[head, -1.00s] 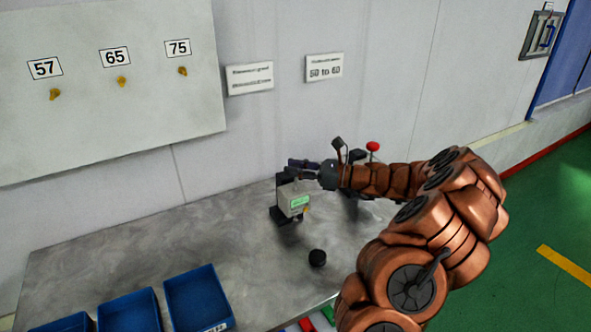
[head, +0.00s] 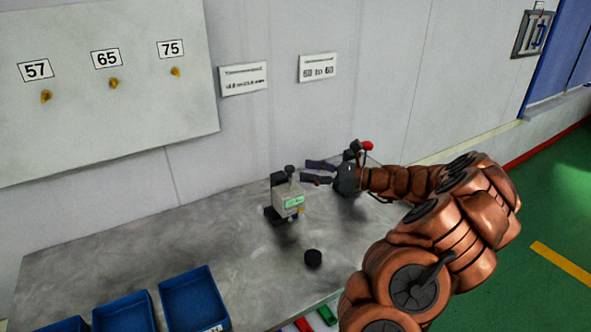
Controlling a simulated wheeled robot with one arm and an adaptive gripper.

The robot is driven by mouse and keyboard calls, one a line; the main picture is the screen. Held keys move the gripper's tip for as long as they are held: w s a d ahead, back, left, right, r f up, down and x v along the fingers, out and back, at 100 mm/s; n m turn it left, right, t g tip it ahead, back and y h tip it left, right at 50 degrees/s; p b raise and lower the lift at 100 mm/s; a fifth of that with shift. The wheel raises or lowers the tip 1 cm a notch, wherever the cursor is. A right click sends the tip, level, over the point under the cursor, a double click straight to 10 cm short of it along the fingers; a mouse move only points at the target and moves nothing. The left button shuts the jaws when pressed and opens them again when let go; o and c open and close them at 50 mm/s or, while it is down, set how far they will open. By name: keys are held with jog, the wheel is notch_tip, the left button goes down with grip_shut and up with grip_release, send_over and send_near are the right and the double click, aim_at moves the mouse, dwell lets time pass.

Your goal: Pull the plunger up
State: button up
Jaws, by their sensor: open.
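A small device (head: 289,199) with a grey body and a lit green display stands on the grey table. A dark plunger knob (head: 289,170) shows at its top. My gripper (head: 306,171) points left, its two dark fingers spread apart with nothing between them. The fingertips are just right of the knob and appear apart from it; the exact depth gap is hard to tell. A device with a red ball-topped lever (head: 367,146) stands behind my wrist, largely hidden by my arm.
Blue bins (head: 192,297) line the front left edge. Red and green items lie at the front edge. The wall is close behind. The table's left part is clear.

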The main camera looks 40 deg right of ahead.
jog(key=v, duration=0.6)
jog(key=shift+a, duration=0.1)
dwell(0.4)
jog(key=w+a+r+n+g+y, duration=0.1)
jog(key=a+r+n+g+y, duration=0.15)
jog(key=a+n+g, duration=0.9)
jog(key=s+a+n+g+h, duration=0.15)
jog(key=s+a, duration=0.25)
jog(key=a, duration=0.6)
jog(key=s+a+n+h, duration=0.1)
jog(key=s+a+n, duration=0.15)
jog(key=a, duration=0.85)
jog(key=s+a+f+n+g+h, duration=0.1)
jog(key=s+a+f+n+h, duration=0.15)
jog(key=s, duration=0.35)
jog(key=s+a+f+n+g+h, duration=0.1)
jog(key=s+a+n+g+h, duration=0.15)
jog(key=s, duration=0.35)
jog(key=s+d+f+n+h, duration=0.1)
jog(key=s+d+n+h, duration=0.2)
jog(key=s, duration=0.2)
jog(key=s+d+f+n+h, duration=0.2)
jog(key=s+d+n+h, duration=0.1)
jog(key=s, duration=0.3)
jog(key=shift+s+n+t+h, duration=0.15)
jog(key=shift+n+t+h, duration=0.25)
jog(key=shift+n, duration=0.35)
